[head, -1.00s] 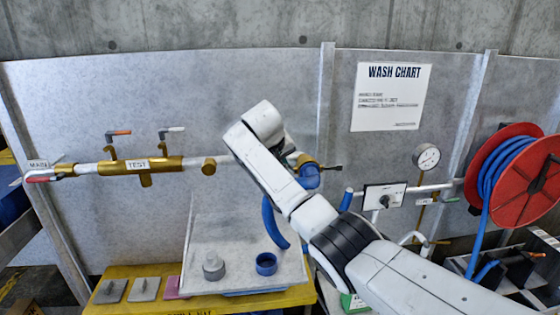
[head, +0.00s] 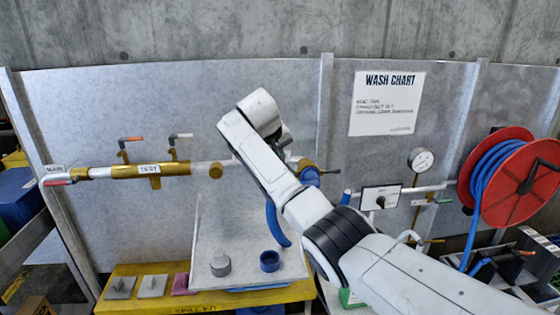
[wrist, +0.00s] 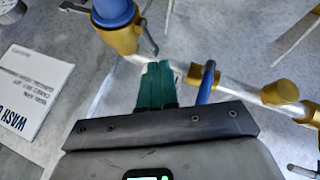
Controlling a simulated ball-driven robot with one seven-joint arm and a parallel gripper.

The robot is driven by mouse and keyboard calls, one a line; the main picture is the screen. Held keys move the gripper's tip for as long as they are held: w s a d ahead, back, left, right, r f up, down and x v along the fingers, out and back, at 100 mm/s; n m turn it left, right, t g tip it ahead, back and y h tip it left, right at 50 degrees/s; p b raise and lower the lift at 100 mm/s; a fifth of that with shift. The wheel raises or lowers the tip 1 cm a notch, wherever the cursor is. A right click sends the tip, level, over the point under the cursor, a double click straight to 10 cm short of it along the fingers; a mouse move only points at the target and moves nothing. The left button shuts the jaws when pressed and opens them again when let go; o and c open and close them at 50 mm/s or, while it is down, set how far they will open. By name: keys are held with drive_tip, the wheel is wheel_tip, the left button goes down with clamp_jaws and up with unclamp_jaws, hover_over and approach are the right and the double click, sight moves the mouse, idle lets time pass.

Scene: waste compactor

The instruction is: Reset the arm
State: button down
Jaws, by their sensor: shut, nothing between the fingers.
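My white arm reaches up from the lower right in the head view, its upper joint (head: 258,112) in front of the grey wall panel. My gripper is largely hidden behind the arm there. In the wrist view my gripper (wrist: 155,75) shows its green fingers pressed together, shut and empty. The fingertips point at the white pipe, close below a blue and brass valve (wrist: 117,14) in that view. I cannot tell whether the fingers touch anything.
A tray (head: 210,245) holds a grey fitting and a blue ring (head: 270,261). A red hose reel (head: 520,180), a gauge (head: 421,159) and a switch panel (head: 380,198) are right.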

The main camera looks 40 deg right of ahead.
drive_tip(key=shift+v, duration=0.85)
drive_tip(key=shift+f, duration=0.15)
drive_tip(key=s+a+f+n+y+b, duration=0.1)
drive_tip(key=s+a+f+y, duration=0.1)
drive_tip(key=s+a+f, duration=0.6)
drive_tip(key=s+a+f+y+b, duration=0.15)
drive_tip(key=a+f, duration=0.25)
drive_tip(key=f, duration=0.8)
drive_tip(key=s+a+f+n+y, duration=0.1)
drive_tip(key=s+a+f, duration=0.5)
drive_tip(key=f, duration=0.5)
drive_tip(key=s+a+f+g+y+b, duration=0.1)
drive_tip(key=s+a+f, duration=0.25)
drive_tip(key=s, duration=0.35)
drive_tip(key=s+a+f+y+b, duration=0.1)
drive_tip(key=s+a+f, duration=0.1)
drive_tip(key=s+f, duration=0.35)
drive_tip(key=s+g+b, duration=0.1)
drive_tip(key=s, duration=1.9)
drive_tip(key=shift+s+r+n, duration=0.2)
drive_tip(key=shift+n, duration=0.2)
drive_tip(key=shift+w, duration=0.15)
